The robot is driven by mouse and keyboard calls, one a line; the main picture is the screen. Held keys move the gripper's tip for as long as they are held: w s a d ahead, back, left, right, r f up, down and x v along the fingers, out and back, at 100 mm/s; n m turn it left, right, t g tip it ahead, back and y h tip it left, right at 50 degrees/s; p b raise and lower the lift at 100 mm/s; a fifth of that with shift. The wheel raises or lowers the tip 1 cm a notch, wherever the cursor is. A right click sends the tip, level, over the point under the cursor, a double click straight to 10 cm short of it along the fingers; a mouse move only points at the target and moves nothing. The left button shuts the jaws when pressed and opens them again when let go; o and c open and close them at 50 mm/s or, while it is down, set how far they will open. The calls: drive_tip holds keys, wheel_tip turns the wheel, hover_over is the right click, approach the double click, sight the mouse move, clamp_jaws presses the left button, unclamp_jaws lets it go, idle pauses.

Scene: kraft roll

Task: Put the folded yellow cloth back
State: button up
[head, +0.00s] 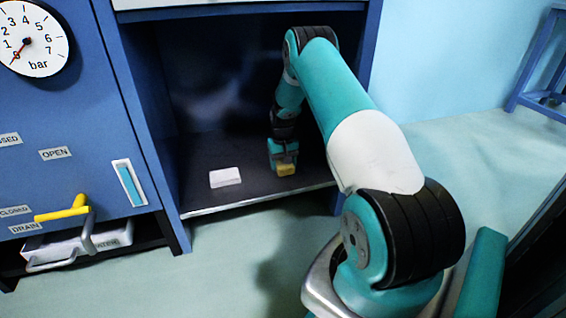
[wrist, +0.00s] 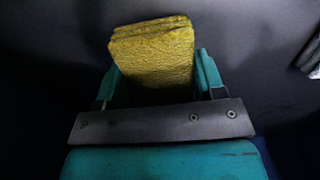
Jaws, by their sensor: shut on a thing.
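The folded yellow cloth (head: 286,169) is between the fingers of my gripper (head: 284,163), low over the dark shelf (head: 238,195) inside the blue cabinet. I cannot tell whether the cloth touches the shelf. In the wrist view the cloth (wrist: 152,50) shows as a thick, layered, rough-textured block. The fingers of my gripper (wrist: 155,80) stand at its left and right sides, shut on it. The cloth's lower part is hidden behind the gripper's dark bar.
A white block (head: 226,177) lies on the shelf to the left of my gripper. The cabinet's side wall (head: 150,120) stands at the left. The shelf between block and gripper is clear.

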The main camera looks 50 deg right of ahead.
drive_tip(key=shift+f, duration=0.3)
drive_tip(key=o, duration=1)
